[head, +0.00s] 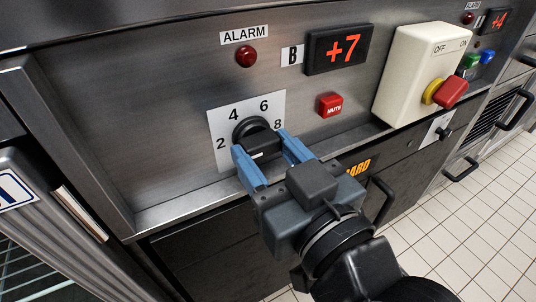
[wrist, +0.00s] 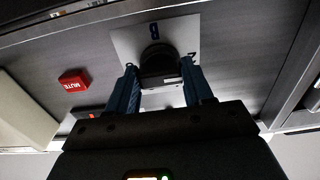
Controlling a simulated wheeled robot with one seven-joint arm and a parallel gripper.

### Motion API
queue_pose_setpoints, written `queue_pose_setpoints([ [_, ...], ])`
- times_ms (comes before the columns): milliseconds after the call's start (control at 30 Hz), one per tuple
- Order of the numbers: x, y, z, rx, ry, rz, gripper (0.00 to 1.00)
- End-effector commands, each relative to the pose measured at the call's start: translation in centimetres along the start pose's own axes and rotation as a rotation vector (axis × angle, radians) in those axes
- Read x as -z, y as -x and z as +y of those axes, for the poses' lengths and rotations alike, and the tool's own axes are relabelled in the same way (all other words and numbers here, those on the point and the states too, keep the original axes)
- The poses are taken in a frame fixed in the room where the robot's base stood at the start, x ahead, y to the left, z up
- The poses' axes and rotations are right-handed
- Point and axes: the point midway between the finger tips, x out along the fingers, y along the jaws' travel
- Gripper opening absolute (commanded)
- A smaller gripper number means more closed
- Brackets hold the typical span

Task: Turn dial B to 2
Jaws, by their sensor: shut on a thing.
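Dial B (head: 254,132) is a black round knob on the steel panel, on a white plate (head: 217,124) where 2, 4, 6 and 8 show. In the wrist view the dial (wrist: 158,60) sits between the fingertips (wrist: 160,82). The dial's setting cannot be read clearly; the fingers partly cover its grip.
A red MUTE button (head: 330,106) is right of the dial, and a red alarm lamp (head: 246,56) is above. A cream switch box (head: 418,68) with a red knob (head: 450,92) stands out farther right. A ledge (head: 180,208) runs below the panel. Tiled floor lies at the lower right.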

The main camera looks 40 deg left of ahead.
Motion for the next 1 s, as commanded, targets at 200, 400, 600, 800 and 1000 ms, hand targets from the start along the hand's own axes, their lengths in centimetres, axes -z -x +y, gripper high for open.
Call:
queue_pose_setpoints([
  [200,-0.3,0.0,0.0,0.001,0.002,-0.006,0.21],
  [400,-0.2,0.0,0.0,0.000,0.001,-0.005,0.61],
  [600,-0.1,0.0,0.0,0.000,0.001,-0.003,0.77],
  [800,-0.1,0.1,0.0,0.000,0.000,-0.002,0.77],
  [1000,0.0,2.0,0.1,-0.002,-0.002,-0.003,0.77],
])
